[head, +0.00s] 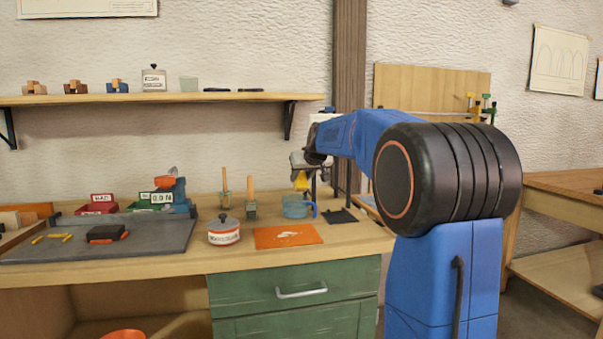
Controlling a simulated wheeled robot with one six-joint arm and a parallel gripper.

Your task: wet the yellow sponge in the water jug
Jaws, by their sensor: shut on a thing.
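The yellow sponge (301,181) is held in my gripper (301,172), above the workbench. The water jug (296,206) is a blue see-through jug with a handle on its right side, standing on the bench. The sponge is directly over the jug in the picture, with its lower end close to the rim. I cannot tell whether it dips inside the jug. My gripper is shut on the sponge, and its fingers are small and partly dark in this view.
An orange mat (287,241) lies in front of the jug, and a dark flat piece (338,216) lies to its right. A lidded pot (224,232) and a brush (250,200) stand to the left. A shelf (170,98) runs along the wall above.

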